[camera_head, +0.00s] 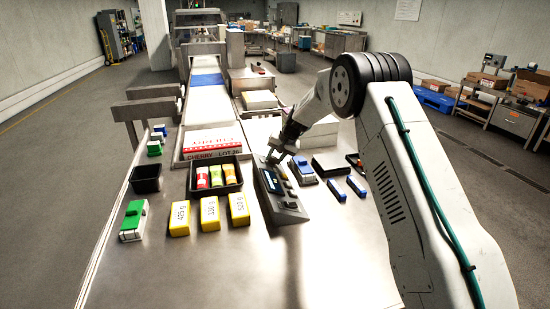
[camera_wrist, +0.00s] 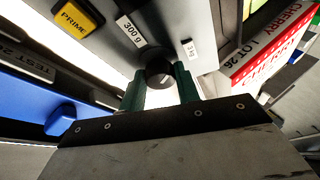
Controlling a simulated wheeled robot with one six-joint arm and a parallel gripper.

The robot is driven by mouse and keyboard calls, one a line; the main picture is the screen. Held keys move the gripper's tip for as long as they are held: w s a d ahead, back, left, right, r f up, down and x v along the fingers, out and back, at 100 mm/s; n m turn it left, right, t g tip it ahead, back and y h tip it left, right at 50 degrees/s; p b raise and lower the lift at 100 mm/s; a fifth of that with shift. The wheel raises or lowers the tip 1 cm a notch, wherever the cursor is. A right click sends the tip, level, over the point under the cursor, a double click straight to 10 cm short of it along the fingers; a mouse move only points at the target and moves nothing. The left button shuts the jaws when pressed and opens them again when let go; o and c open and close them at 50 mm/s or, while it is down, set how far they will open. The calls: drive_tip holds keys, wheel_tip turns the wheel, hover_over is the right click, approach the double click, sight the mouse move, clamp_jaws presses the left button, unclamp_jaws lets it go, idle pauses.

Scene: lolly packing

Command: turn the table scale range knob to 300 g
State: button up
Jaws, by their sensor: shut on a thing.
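The table scale (camera_head: 288,213) is a dark grey sloped unit on the steel table in the head view. In the wrist view its grey panel (camera_wrist: 100,50) carries a round dark range knob (camera_wrist: 158,68), with a "300 g" label (camera_wrist: 131,31) on the left and a "3 kg" label (camera_wrist: 190,49) on the right. My gripper (camera_wrist: 160,82) has its two green fingers on either side of the knob, shut on it. In the head view my gripper (camera_head: 279,155) is at the scale's far end and hides the knob. A small pale mark shows on the knob; I cannot tell which label it points to.
A yellow PRIME button (camera_wrist: 76,16) is on the same panel. A black tray (camera_head: 215,187) with coloured packs and yellow weight blocks (camera_head: 209,213) stand left of the scale. Blue-topped items (camera_head: 303,170) stand close on its right. The front of the table is clear.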

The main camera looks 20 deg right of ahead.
drive_tip(key=n+y, duration=0.1)
drive_tip(key=n, duration=0.1)
drive_tip(key=n+y, duration=0.1)
drive_tip(key=n, duration=0.2)
drive_tip(key=shift+d+f, duration=0.15)
drive_tip(key=shift+d, duration=0.05)
drive_tip(key=n+y, duration=0.1)
drive_tip(key=n, duration=0.4)
drive_tip(key=shift+d+n+y, duration=0.15)
drive_tip(key=shift+n+y, duration=0.15)
drive_tip(key=shift+y, duration=0.1)
drive_tip(key=shift+n+g, duration=0.3)
drive_tip(key=o, duration=1)
drive_tip(key=shift+v, duration=3.85)
